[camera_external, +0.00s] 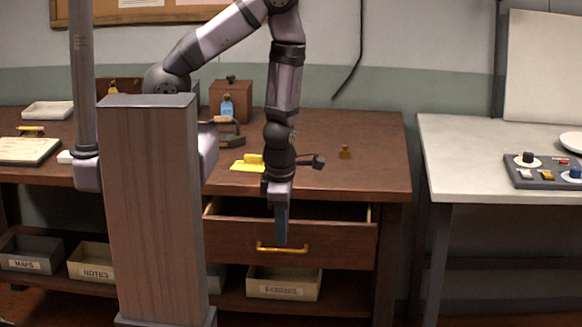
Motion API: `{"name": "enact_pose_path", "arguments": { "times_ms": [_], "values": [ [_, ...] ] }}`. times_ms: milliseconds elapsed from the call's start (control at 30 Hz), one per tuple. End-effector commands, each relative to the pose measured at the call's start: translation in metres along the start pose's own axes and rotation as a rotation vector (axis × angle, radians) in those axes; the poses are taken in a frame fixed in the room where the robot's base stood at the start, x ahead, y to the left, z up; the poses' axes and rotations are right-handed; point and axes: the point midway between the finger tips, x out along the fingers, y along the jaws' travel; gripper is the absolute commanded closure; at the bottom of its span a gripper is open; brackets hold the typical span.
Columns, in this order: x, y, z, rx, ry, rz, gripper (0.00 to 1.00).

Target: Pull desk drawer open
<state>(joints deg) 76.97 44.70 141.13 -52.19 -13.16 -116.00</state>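The desk drawer (340,245) is wooden and stands partly open. Its dark inside shows behind the front panel. A brass bar handle (296,250) is on the drawer front, near its middle. My gripper (281,238) points straight down in front of the drawer, with its blue fingertips just above or at the handle's bar. The fingers overlap in this view, so I cannot tell whether they are open or shut, or whether they touch the handle. The brown desk (378,165) holds the drawer.
Labelled bins, one a beige bin (305,285), sit on the shelf below. A pale table (460,150) stands right, across a gap.

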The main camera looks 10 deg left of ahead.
Motion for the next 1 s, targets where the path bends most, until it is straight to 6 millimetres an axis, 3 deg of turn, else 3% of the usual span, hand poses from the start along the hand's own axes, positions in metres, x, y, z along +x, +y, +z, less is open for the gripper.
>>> {"name": "enact_pose_path", "arguments": {
  "times_ms": [100,233,333,467,567,700,800,1000],
  "values": [
    [0.0,0.0,0.0,0.0,0.0,0.0,0.72],
    [0.002,0.0,0.003,0.005,-0.004,-0.007,1.0],
    [0.008,-0.002,0.015,0.03,-0.018,-0.036,1.0],
    [0.021,-0.004,0.049,0.11,-0.063,-0.12,1.0],
    [0.03,0.002,0.086,0.224,-0.127,-0.204,1.0],
    [0.032,0.03,0.137,0.448,-0.243,-0.304,1.0],
    [0.027,0.061,0.158,0.629,-0.319,-0.347,1.0],
    [0.009,0.136,0.161,0.966,-0.419,-0.376,1.0]
  ]
}}
